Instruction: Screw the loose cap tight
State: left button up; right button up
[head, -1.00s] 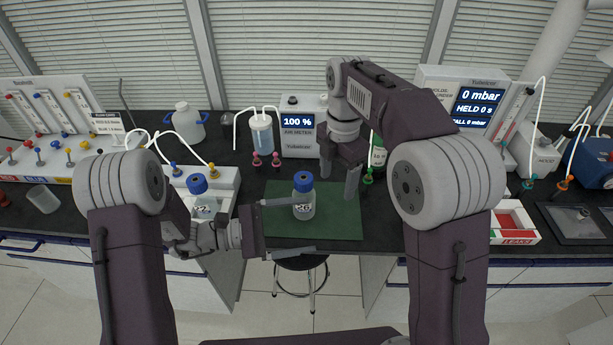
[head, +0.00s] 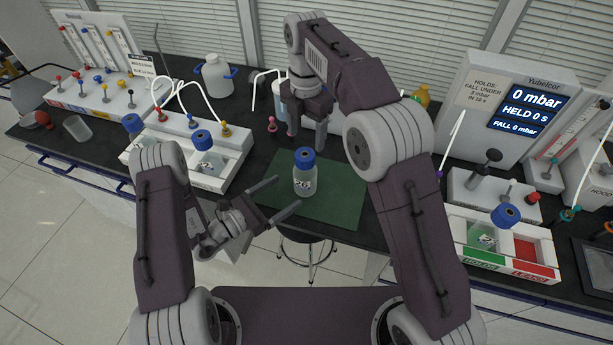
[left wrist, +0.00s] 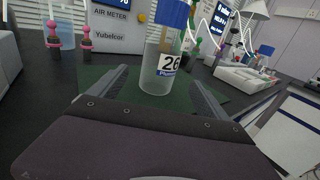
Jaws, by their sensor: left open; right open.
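A clear bottle (head: 304,183) with a blue cap (head: 305,155) stands upright on the green mat (head: 335,205). In the left wrist view the bottle (left wrist: 158,75) has a label reading 26; its cap (left wrist: 175,12) is cut by the top edge. Whether the cap sits tight cannot be told. My left gripper (head: 288,193) is open and level, pointing at the bottle from the front left.
A white tray (head: 170,168) holding blue-capped bottles stands left. A white tray (head: 500,258) with green and red sections and another capped bottle stands right. The AIR METER (left wrist: 115,35) is behind the mat. A pressure display (head: 517,110) stands back right. The mat around the bottle is clear.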

aim_at(296, 185)
pick_arm(q)
jog(key=x, duration=0.7)
jog(key=shift+w+d, duration=0.25)
jog(key=shift+d, duration=0.05)
pick_arm(e)
jog(key=shift+a, duration=0.1)
pick_arm(q)
jog(key=shift+w+d, duration=0.15)
jog(key=shift+w, duration=0.05)
pick_arm(e)
jog(key=shift+a, duration=0.1)
pick_arm(q)
jog(key=shift+c, duration=0.3)
grip_shut()
pick_arm(e)
jog(key=m, duration=0.4)
jog(key=shift+m, duration=0.3)
